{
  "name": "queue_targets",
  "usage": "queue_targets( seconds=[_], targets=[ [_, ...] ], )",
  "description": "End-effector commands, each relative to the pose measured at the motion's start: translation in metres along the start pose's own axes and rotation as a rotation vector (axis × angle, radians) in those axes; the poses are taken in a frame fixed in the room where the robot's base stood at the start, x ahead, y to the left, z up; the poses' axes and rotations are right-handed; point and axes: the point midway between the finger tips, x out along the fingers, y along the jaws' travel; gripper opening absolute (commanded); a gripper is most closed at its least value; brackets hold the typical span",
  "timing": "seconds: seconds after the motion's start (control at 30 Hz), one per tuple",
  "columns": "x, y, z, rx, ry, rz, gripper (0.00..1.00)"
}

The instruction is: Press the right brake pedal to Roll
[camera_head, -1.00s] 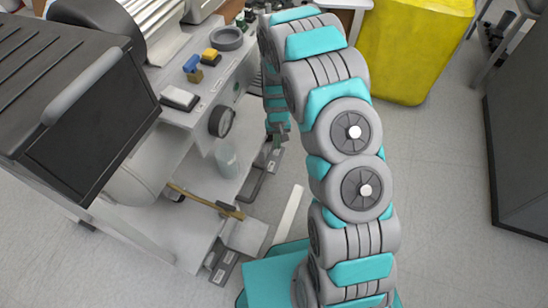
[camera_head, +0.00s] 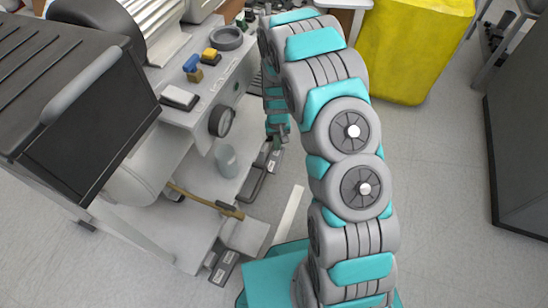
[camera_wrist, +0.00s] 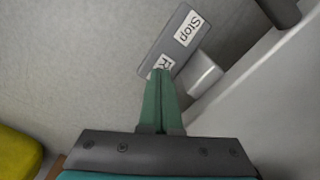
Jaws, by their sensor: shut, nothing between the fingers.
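The brake pedal plate (camera_wrist: 172,40) fills the upper middle of the wrist view. It is dark grey, with a white "Stop" label (camera_wrist: 188,29) and a second label starting with "R" (camera_wrist: 161,66), partly covered by my fingertips. My gripper (camera_wrist: 160,74) is shut and empty, its green fingers together, with the tips over the "R" label. I cannot tell whether they touch it. In the head view my gripper (camera_head: 279,138) is low beside the cart, above the far pedal (camera_head: 253,183). A second, nearer pedal unit (camera_head: 223,266) lies at the cart's front corner.
A pale lever or block (camera_wrist: 205,73) sits right beside the pedal plate. The white cart (camera_head: 195,205) carries a brush and a clear cup on its lower shelf. A yellow bin (camera_head: 410,50) stands at the back.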

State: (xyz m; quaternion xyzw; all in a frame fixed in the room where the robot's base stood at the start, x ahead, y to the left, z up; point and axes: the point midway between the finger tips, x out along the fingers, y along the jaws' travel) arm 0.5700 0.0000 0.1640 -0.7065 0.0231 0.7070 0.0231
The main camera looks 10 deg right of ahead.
Motion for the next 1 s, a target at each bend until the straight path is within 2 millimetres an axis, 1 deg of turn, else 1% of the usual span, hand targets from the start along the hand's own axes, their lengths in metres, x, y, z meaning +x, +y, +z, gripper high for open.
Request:
queue_targets(
  seconds=[1.0],
  targets=[
    [0.014,0.0,0.001,0.0,-0.002,0.0,0.0]
  ],
)
